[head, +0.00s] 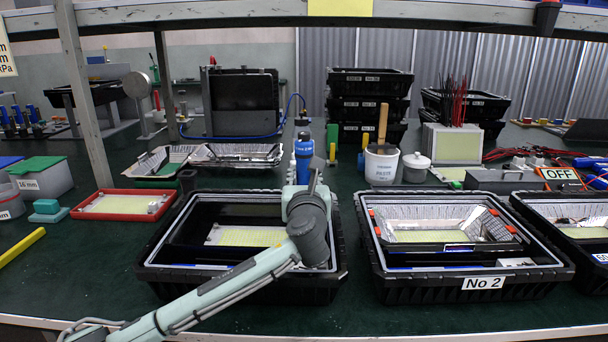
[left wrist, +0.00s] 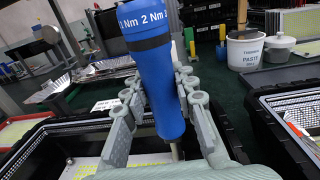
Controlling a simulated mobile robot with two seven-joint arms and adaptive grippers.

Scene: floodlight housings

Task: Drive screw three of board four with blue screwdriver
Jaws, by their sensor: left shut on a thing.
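A blue screwdriver (head: 304,150) with a dark band stands nearly upright above the middle-left crate (head: 160,280). In the left wrist view the screwdriver (left wrist: 152,62) carries "2 Nm" lettering, leans slightly, and its shaft points down. My left gripper (head: 305,188) is shut on its handle, with a finger on each side. A pale yellow board (head: 250,238) lies in the crate and shows in part in the left wrist view (left wrist: 120,168). The screwdriver's tip and the screws cannot be made out. I cannot tell which board is number four. My right gripper is out of view.
A crate marked No 2 (head: 484,283) with a foil-lined housing stands to the right, and another crate (head: 590,262) at the right edge. A red tray (head: 88,206) lies left. A white paste pot (head: 381,165) and stacked black crates (head: 370,85) stand behind.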

